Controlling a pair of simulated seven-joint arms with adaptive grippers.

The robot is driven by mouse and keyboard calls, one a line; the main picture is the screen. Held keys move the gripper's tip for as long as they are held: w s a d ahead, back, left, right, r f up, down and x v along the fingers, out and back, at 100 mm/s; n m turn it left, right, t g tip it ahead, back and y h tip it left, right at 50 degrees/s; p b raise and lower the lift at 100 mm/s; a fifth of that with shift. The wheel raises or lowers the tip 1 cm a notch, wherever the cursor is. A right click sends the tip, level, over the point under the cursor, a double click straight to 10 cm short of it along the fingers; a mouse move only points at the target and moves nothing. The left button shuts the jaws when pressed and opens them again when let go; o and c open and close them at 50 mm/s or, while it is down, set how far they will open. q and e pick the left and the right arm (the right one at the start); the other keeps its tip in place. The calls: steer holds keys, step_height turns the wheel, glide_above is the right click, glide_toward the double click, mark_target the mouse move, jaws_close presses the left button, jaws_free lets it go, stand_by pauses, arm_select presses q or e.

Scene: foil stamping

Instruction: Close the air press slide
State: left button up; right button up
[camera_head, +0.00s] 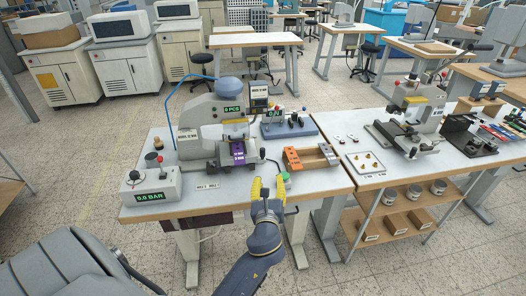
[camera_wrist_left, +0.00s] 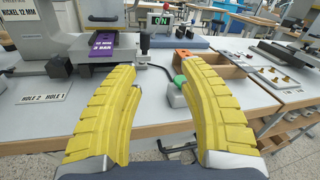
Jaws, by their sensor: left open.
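The air press (camera_head: 222,112) stands on the left white table, a "0 PCS" display on its head. Its slide, bearing a purple plate (camera_head: 238,152), sticks out at the front. In the left wrist view the purple plate (camera_wrist_left: 101,47) reads "3 BAR", and a black-knobbed handle (camera_wrist_left: 144,42) stands at the slide's right side. My left gripper (camera_head: 265,187) is at the table's front edge, right of and nearer than the slide, apart from it. Its yellow fingers (camera_wrist_left: 160,80) are spread and empty. A green button (camera_wrist_left: 179,80) shows between them, beyond the fingers. My right gripper is not in view.
A control box (camera_head: 151,187) reading "0.0 BAR" sits at the table's left. An orange-and-wood fixture (camera_head: 311,157) lies right of the gripper. A small "HOLE 2 HOLE 1" sign (camera_head: 207,187) lies in front of the press. Another press (camera_head: 413,118) stands on the right table.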

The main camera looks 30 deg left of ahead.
mark_target(263, 152)
arm_select(q)
steer(key=shift+m+g+y, duration=0.4)
steer(key=shift+m+y, duration=0.1)
steer(key=shift+m, duration=0.2)
steer(key=x, duration=0.5)
steer(key=a+x, duration=0.1)
steer(key=x, duration=0.5)
steer(key=s+x, duration=0.1)
steer(key=x, duration=0.5)
steer(key=shift+w+a+r, duration=0.1)
steer(key=shift+w+a, duration=0.1)
steer(key=shift+a, duration=0.25)
steer(key=shift+o, duration=0.4)
jaws_close()
